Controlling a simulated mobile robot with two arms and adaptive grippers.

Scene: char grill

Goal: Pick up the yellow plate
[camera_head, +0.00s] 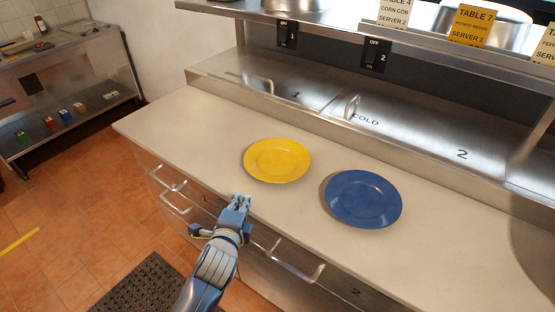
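The yellow plate (277,160) lies flat on the pale counter (180,119), left of the blue plate (362,199). My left gripper (240,200) is at the counter's front edge, in front of the yellow plate and a little to its left in the picture. It does not touch the plate. Its fingers look close together, but the gap between them is too small to judge. Nothing shows held in it. My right gripper is not in view.
The blue plate lies close by on the right. Behind the counter are steel lids with handles (352,106) and a shelf with order tickets (474,26). Drawer handles (297,262) stick out below the front edge. The counter's left end is clear.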

